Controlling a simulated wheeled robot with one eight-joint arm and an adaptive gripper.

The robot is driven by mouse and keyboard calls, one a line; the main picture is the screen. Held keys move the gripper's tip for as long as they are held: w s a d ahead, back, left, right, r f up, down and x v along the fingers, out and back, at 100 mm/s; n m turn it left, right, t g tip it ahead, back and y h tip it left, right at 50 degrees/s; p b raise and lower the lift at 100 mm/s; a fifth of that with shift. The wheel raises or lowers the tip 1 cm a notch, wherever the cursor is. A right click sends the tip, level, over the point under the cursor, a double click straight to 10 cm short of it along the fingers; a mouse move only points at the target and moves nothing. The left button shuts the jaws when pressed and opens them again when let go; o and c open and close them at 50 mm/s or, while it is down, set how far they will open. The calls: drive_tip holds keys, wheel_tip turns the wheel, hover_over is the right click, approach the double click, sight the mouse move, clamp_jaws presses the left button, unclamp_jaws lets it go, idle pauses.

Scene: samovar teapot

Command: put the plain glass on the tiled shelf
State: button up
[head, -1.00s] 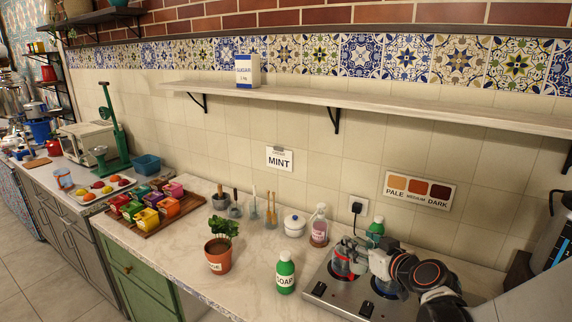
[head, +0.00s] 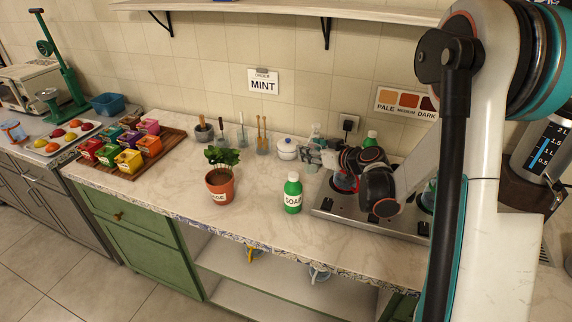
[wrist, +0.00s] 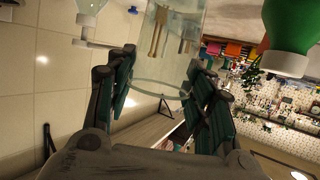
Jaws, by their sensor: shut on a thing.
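My gripper (wrist: 160,97) is shut on a clear, plain-looking glass (wrist: 163,62) in the wrist view. Its fingers press on both sides of it, and wooden utensils show through its wall. In the head view my gripper (head: 322,152) is over the back of the counter, near the hob's left side. The glass is hard to make out there. A long pale wall shelf (head: 285,11) runs along the top of the head view, only its underside and front edge showing. The patterned tiles above it are out of view now, so I cannot see its top.
A green soap bottle (head: 293,193) and a potted plant (head: 220,183) stand at the counter's front. A white sugar pot (head: 288,148) and utensil jars (head: 263,140) are left of my gripper. A steel hob (head: 375,215) lies under my arm. Counter between plant and soap is clear.

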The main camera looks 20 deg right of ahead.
sight(310, 171)
wheel_tip(310, 171, down, 9)
drive_tip(key=b, duration=0.2)
drive_tip(key=shift+w+f+b, duration=0.15)
drive_tip(key=shift+b, duration=0.2)
drive_tip(key=w+a, duration=0.1)
drive_tip(key=w, duration=0.1)
drive_tip(key=w+a+b, duration=0.1)
drive_tip(key=w, duration=0.2)
drive_tip(key=w+a, duration=0.1)
drive_tip(key=w, duration=0.1)
drive_tip(key=shift+w+r+b, duration=0.25)
drive_tip(key=shift+b, duration=0.05)
drive_tip(key=shift+w+a, duration=0.25)
drive_tip(key=shift+w, duration=0.45)
drive_tip(key=x, duration=0.1)
drive_tip(key=b+x, duration=0.1)
drive_tip(key=x, duration=0.1)
drive_tip(key=shift+w+a+r+b, duration=0.1)
drive_tip(key=shift+w+r+b, duration=0.15)
drive_tip(key=shift+b, duration=0.15)
drive_tip(key=shift+s+f, duration=0.1)
drive_tip(key=shift+f, duration=0.15)
drive_tip(key=shift+f, duration=0.15)
drive_tip(key=o, duration=1.1)
